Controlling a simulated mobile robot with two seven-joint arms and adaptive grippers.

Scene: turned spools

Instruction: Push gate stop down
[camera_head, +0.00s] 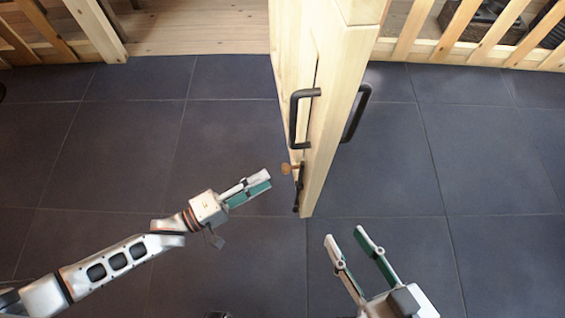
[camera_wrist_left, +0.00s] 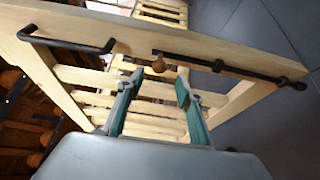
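The gate stop (camera_head: 298,190) is a dark rod on the left face of the wooden gate (camera_head: 335,120), low near its free end. A round brown knob (camera_head: 287,168) sticks out from it. In the left wrist view the rod (camera_wrist_left: 225,67) runs along a rail, with the knob (camera_wrist_left: 158,65) at one end. My left gripper (camera_head: 265,180) is just left of the knob, pointing at the gate. In the left wrist view its open fingers (camera_wrist_left: 160,80) frame the space below the knob, apparently without touching it. My right gripper (camera_head: 343,234) is open and empty, right of the gate's end.
Dark pull handles stick out on both gate faces, one on the left (camera_head: 293,120) and one on the right (camera_head: 356,115). Slatted wooden fencing (camera_head: 415,28) stands at the back. The dark tiled floor (camera_head: 120,150) is clear on both sides of the gate.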

